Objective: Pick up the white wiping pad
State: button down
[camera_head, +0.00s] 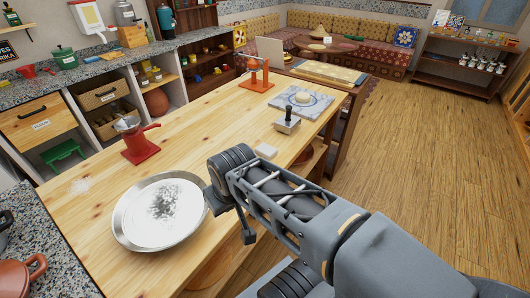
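The white wiping pad (265,151) is a small, pale, flat block. It lies on the wooden worktop (215,115), just beyond the bend of my arm and in front of a metal tool with a dark upright handle (287,121). Nothing is touching the pad that I can see. My arm reaches in from the lower right. A dark part at the end of my gripper (248,234) shows low beside the worktop's front edge, apart from the pad. Most of the gripper is hidden behind my arm, and its fingers cannot be made out.
A large metal pan (160,211) with dark specks lies left of my arm. A red grinder (135,139) and an orange-red press (256,75) stand along the back. A patterned board (318,104) holds a pale round lump.

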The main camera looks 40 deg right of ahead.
aim_at(267, 151)
jog(key=k, duration=1.2)
jog(key=z, duration=0.65)
jog(key=i, duration=1.5)
jog(key=u, duration=0.4)
